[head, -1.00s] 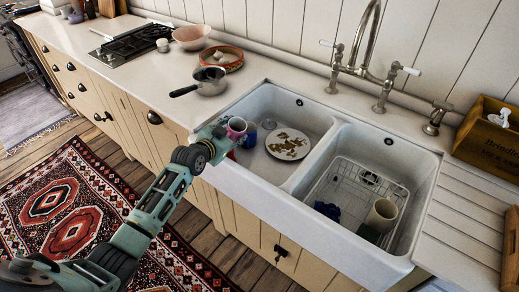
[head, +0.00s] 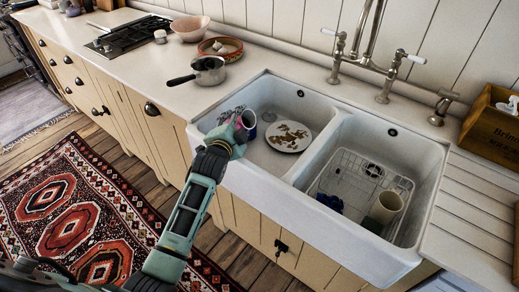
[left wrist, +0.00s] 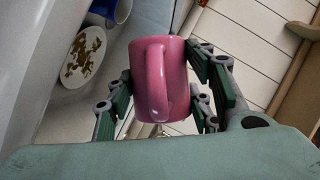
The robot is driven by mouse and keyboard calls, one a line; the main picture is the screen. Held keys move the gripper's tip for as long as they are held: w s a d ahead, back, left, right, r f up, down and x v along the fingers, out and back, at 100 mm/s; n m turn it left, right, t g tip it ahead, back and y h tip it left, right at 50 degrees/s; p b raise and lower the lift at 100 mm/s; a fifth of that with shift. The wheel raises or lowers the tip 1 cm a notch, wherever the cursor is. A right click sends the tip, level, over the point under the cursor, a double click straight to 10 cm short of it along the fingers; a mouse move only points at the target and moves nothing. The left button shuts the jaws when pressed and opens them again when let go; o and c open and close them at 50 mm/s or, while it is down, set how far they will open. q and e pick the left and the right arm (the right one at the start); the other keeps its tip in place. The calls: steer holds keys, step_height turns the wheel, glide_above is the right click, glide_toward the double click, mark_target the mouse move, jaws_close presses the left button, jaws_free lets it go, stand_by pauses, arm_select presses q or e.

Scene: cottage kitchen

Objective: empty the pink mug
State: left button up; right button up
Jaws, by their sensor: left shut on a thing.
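The pink mug (head: 247,119) is over the left basin of the white sink (head: 231,176) in the head view. It looks tilted over, with its mouth turned to the right. My left gripper (head: 236,132) is shut on it. In the left wrist view the mug (left wrist: 152,88) sits between the fingers of my left gripper (left wrist: 160,92), its handle facing the camera. The inside of the mug is hidden there, so I cannot tell what it holds. My right gripper is not in view.
A dark grey patch (head: 228,114) beside the gripper is unclear. The right basin holds a wire rack and a cream cup (head: 386,207). A saucepan (head: 208,72) stands behind.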

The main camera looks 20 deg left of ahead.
arm_select(q)
steer(key=shift+d+r+m+t+y+b, duration=0.1)
steer(key=shift+r+m+t+y+b, duration=0.3)
steer(key=shift+m+b, duration=0.45)
steer(key=shift+d+r+m+b, duration=0.1)
steer(key=shift+r+m+b, duration=0.2)
steer(key=shift+b, duration=0.75)
steer(key=shift+s+d+m+t+b, duration=0.15)
steer(key=shift+d+m+t+b, duration=0.2)
steer(key=shift+b, duration=0.4)
steer(key=shift+d+r, duration=0.1)
steer(key=shift+d, duration=0.05)
steer(key=shift+r, duration=0.1)
steer(key=shift+s+m+b, duration=0.1)
steer(key=shift+m+b, duration=0.3)
steer(key=shift+b, duration=0.15)
steer(key=shift+d+f+m+t+y+b, duration=0.2)
steer(key=shift+f+m+t+y+b, duration=0.15)
steer(key=shift+m+b, duration=0.5)
